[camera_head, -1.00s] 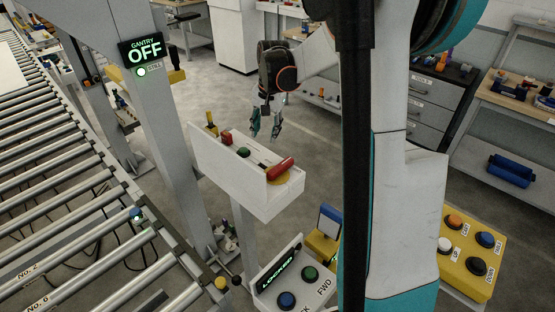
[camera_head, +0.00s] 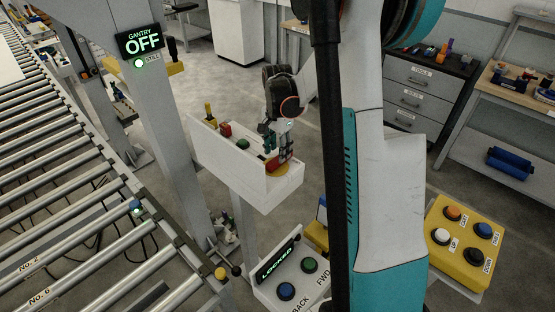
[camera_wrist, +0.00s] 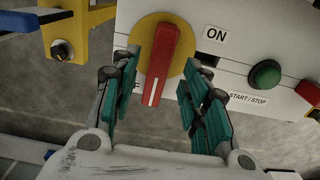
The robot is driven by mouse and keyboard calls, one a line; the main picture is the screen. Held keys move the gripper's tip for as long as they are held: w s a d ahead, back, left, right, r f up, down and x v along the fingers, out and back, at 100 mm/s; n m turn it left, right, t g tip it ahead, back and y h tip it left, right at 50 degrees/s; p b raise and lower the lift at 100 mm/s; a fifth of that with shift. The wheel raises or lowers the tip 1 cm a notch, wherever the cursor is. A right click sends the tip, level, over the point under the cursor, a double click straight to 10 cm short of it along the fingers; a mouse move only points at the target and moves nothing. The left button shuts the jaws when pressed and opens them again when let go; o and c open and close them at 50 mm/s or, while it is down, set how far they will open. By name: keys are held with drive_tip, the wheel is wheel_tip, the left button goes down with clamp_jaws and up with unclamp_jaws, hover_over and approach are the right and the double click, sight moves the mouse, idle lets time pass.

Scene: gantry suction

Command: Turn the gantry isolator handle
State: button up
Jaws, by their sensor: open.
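The isolator handle (camera_wrist: 161,64) is a red bar with a white line on a yellow round plate (camera_wrist: 144,36), on the face of a white control box (camera_head: 226,160). In the wrist view the handle points down the picture, slightly tilted, its white-lined end beside a partly hidden label. An "ON" label (camera_wrist: 215,34) is to its right. My gripper (camera_wrist: 158,98) is open, with one teal finger on each side of the handle and gaps between. In the head view my gripper (camera_head: 277,143) is at the box's right end and partly hides the handle.
A green start/stop button (camera_wrist: 265,75) and another red control (camera_wrist: 309,92) are right of the handle in the wrist view. The gantry sign (camera_head: 141,44) reads OFF. A panel (camera_head: 293,279) showing LOCKED stands below the box, and the roller conveyor (camera_head: 75,190) is at left.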

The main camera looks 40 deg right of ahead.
sight(277, 158)
drive_tip(key=shift+f, duration=1.9)
drive_tip(key=shift+c, duration=0.6)
clamp_jaws()
